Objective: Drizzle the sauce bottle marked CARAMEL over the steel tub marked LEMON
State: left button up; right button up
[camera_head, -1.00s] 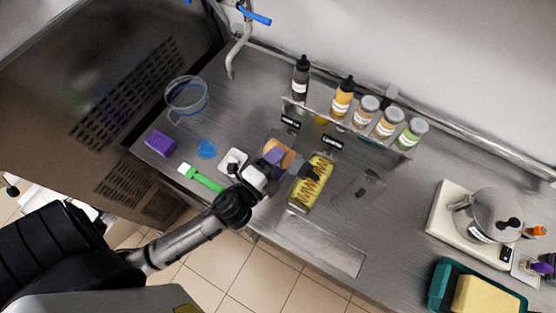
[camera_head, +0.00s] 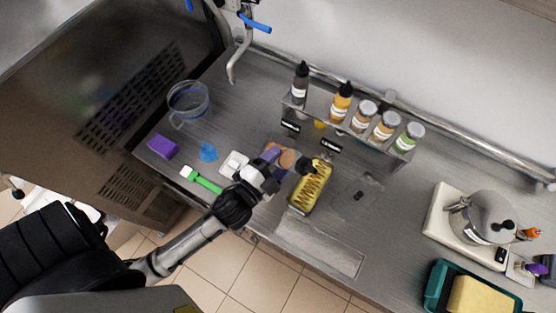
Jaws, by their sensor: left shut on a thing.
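The steel tub of yellow ice cream (camera_head: 304,200) sits mid-counter, behind it a small dark card (camera_head: 331,145) that seems to read Lemon. Brown zigzag lines of sauce lie across the yellow surface. My left gripper (camera_head: 276,168) is shut on a sauce bottle, just left of the tub. The bottle is tilted over, and its dark nozzle (camera_head: 306,167) is over the tub's upper left part. The gripper hides most of the bottle, and its label cannot be read. A tan-orange surface behind the gripper is partly covered. My right gripper is not in view.
A rack (camera_head: 345,125) holds two bottles and several jars at the back. A clear jug (camera_head: 188,103), purple block (camera_head: 162,146) and green-handled tool (camera_head: 202,180) lie left. A scale with a steel pot (camera_head: 485,215) and a teal tray (camera_head: 436,290) stand right.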

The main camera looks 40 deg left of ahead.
pick_arm(q)
jog(key=r+n+p, duration=0.1)
jog(key=n, duration=0.1)
jog(key=shift+r+n, duration=0.3)
jog(key=shift+r, duration=0.05)
jog(key=shift+r+n+p, duration=0.15)
jog(key=shift+n+p, duration=0.25)
jog(key=shift+p, duration=0.1)
jog(key=shift+r, duration=0.1)
jog(key=shift+r+n+p, duration=0.25)
jog(key=shift+n+p, duration=0.25)
jog(key=shift+n, duration=0.4)
jog(key=n+p, duration=0.1)
jog(key=n, duration=0.1)
jog(key=r+n+p, duration=0.1)
jog(key=n, duration=0.1)
jog(key=shift+n+p, duration=0.3)
jog(key=shift+p, duration=0.1)
jog(key=shift+r+n+p, duration=0.2)
jog(key=shift+n+p, duration=0.35)
jog(key=shift+n, duration=0.45)
